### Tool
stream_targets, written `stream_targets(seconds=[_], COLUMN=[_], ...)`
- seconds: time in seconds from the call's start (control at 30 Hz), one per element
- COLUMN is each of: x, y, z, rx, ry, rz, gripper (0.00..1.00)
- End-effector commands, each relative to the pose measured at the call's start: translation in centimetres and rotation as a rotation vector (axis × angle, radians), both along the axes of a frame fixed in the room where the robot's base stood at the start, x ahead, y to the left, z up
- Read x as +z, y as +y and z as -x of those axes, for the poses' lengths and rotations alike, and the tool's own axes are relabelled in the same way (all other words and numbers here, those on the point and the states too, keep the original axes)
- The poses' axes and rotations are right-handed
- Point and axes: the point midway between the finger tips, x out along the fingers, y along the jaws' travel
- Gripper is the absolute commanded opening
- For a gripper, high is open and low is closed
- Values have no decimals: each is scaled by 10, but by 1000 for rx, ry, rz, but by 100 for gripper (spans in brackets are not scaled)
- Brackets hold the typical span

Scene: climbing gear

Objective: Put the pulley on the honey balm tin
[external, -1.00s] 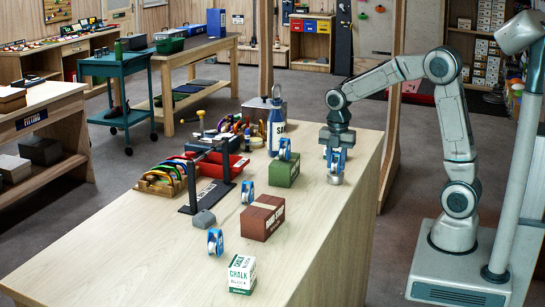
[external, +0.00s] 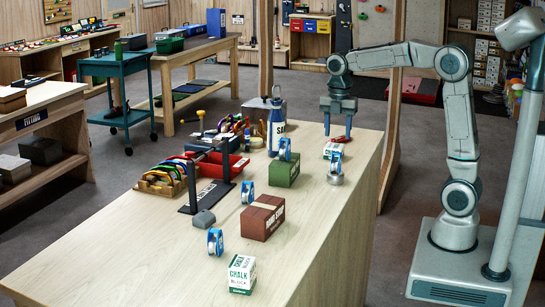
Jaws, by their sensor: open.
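A blue and white pulley (external: 336,162) stands upright on a small, low silver tin (external: 335,180) near the table's right edge. The tin's label is too small to read. Similar blue and white pulleys stand elsewhere: one (external: 285,149) on a green box (external: 284,173), one (external: 247,192) on the table near the middle, and one (external: 215,241) nearer the front.
On the wooden table (external: 150,262) are a brown box (external: 262,218), a chalk block box (external: 241,274), and another white-green box (external: 332,150) behind the tin. A blue bottle (external: 276,125), a red tray (external: 232,166) and a black rack (external: 208,185) stand further left. The front left is bare.

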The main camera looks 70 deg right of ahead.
Motion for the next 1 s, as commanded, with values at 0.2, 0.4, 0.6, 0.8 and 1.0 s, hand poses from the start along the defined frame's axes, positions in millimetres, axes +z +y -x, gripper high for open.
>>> stream_targets(seconds=[0.2,0.4,0.6,0.8,1.0], x=[16,10,-8,-33,-58], y=[3,22,47,68,81], z=[4,33,77,123,160], rx=[-28,-284,-683,-1078,-1405], ry=[-5,-47,-111,-162,-191], rz=[1,-1,-29,-87,-157], gripper=[50,50,50,50,50])
